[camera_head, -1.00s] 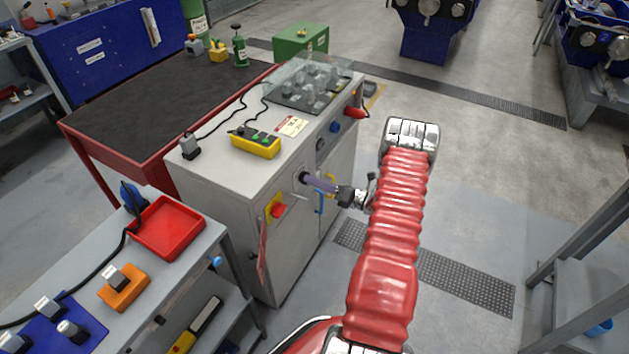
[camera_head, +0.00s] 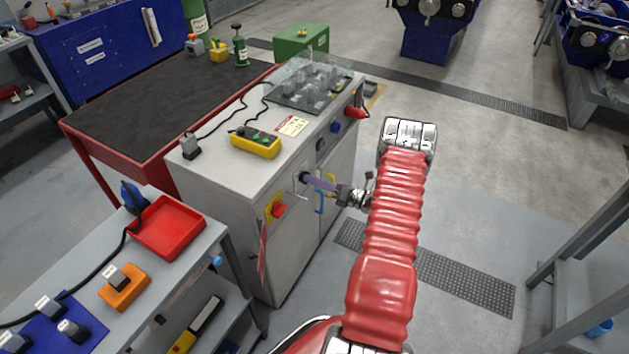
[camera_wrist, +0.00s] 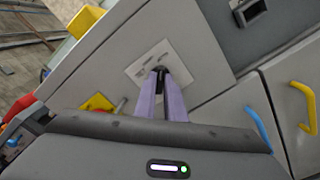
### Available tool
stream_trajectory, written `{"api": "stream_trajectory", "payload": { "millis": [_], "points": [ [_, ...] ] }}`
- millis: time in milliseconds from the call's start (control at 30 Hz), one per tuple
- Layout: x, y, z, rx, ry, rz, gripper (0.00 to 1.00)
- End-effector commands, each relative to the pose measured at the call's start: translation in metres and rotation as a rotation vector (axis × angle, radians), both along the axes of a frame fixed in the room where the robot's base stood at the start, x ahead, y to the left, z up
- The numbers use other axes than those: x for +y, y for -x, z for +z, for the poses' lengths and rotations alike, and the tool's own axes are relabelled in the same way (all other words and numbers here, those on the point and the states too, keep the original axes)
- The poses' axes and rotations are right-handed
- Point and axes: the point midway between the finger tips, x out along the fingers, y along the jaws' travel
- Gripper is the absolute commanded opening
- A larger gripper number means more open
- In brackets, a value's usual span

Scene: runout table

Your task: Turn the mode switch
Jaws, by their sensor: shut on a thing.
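The mode switch (camera_head: 303,178) is a small dark knob on the front of the grey cabinet (camera_head: 290,240). In the wrist view the dark knob (camera_wrist: 161,73) stands in front of a pale label plate (camera_wrist: 142,66). My gripper (camera_head: 310,180) reaches it from the right with its purple fingers. In the wrist view my gripper (camera_wrist: 163,77) is shut on the knob, with a fingertip on each side. The fingers hide part of the knob, and I cannot read its pointer position.
A yellow plate with a red knob (camera_head: 277,209) sits left of the switch. Blue (camera_head: 319,201) and yellow (camera_wrist: 305,105) door handles are close on the right. A red-handled part (camera_head: 355,113) juts from the cabinet's far end. The floor to the right is open.

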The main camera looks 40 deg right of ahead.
Motion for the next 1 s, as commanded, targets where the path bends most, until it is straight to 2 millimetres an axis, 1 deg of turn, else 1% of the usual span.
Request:
{"api": "stream_trajectory", "payload": {
  "millis": [33,267,467,667,1000],
  "points": [
    [-0.0039,-0.0002,-0.0004,0.001,0.004,-0.006,0.0],
    [-0.0029,0.0004,-0.0006,-0.004,0.023,-0.011,0.0],
    [-0.0028,0.0008,-0.0009,-0.026,0.086,-0.012,0.0],
    [-0.0026,0.001,-0.0009,-0.068,0.204,-0.012,0.0],
    [-0.0019,0.0014,-0.0011,-0.168,0.49,-0.012,0.0]
  ]
}}
